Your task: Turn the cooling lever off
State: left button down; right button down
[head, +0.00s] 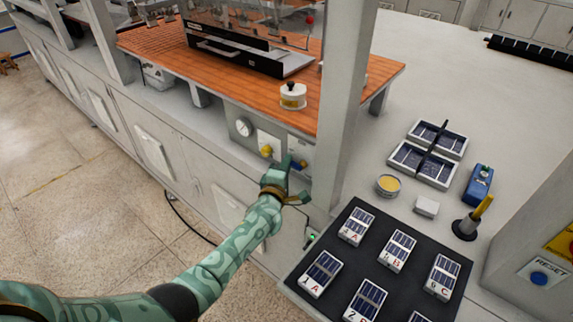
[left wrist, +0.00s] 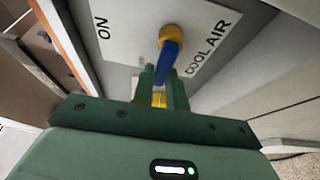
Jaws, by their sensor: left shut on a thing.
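The cooling lever (left wrist: 168,60) is a blue handle on a yellow hub (left wrist: 173,37). It sits on a white plate (left wrist: 130,25) lettered "ON" and "COOL AIR". In the left wrist view the handle runs from the hub down between my fingers. In the head view my left gripper (head: 287,166) is at the cabinet front, beneath the orange worktop, and partly covers the lever. My right gripper is not in view.
The orange worktop (head: 365,75) overhangs above, and a grey post (head: 343,120) stands close on the right. A black mat (head: 378,246) with several labelled panels lies right of my arm.

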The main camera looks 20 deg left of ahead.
pick_arm(q)
jog(key=shift+f, duration=0.1)
jog(key=c, duration=1.4)
grip_release()
jog(key=s+p, duration=0.3)
jog(key=s, duration=1.3)
jog(key=shift+s+d, duration=0.2)
jog(key=shift+d, duration=0.15)
